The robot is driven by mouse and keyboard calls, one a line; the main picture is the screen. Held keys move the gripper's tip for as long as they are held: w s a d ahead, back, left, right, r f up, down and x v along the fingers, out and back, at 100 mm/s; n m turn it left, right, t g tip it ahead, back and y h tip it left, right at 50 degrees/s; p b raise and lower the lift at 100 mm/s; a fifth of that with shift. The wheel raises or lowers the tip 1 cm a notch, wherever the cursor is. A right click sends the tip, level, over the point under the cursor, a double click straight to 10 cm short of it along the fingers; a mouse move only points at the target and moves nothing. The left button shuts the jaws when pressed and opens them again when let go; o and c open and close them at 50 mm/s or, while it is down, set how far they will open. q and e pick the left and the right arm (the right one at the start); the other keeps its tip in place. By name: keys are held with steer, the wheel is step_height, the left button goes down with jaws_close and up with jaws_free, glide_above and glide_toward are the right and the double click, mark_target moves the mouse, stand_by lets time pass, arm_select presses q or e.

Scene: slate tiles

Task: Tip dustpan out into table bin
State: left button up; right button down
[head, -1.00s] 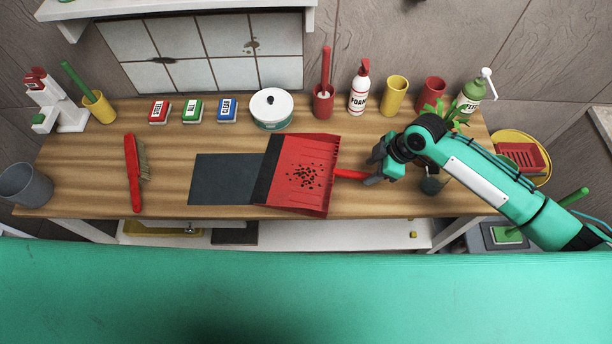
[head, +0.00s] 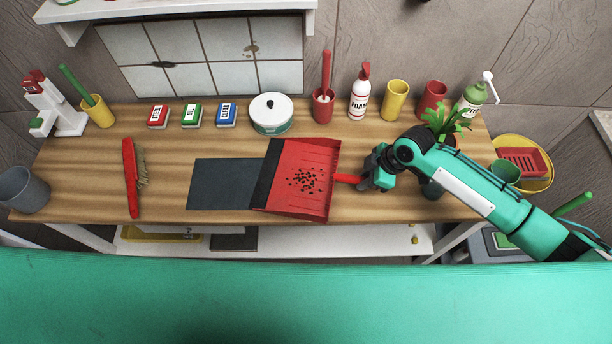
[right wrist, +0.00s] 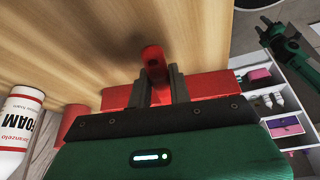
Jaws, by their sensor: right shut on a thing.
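The red dustpan (head: 320,160) lies on the wooden table with its black lip (head: 268,175) toward the left, over part of a dark mat (head: 218,184). Small dark crumbs (head: 305,180) sit in its pan. My right gripper (head: 367,178) is shut on the dustpan's red handle (head: 346,178); the handle also shows between its fingers in the right wrist view (right wrist: 153,62). A grey, open-topped container (head: 24,190), seemingly the table bin, stands at the table's left end. A teal and black gripper (right wrist: 270,28), seemingly my left, shows small in the right wrist view; its opening is unclear.
A red brush (head: 130,178) lies between the container and mat. Three labelled boxes (head: 192,116), a white round tin (head: 271,113), cups and a foam bottle (head: 360,93) line the back. A plant (head: 446,120) stands near my right arm. Bare wood lies between brush and mat.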

step_height(320, 180, up, 12)
steer(key=p, duration=1.1)
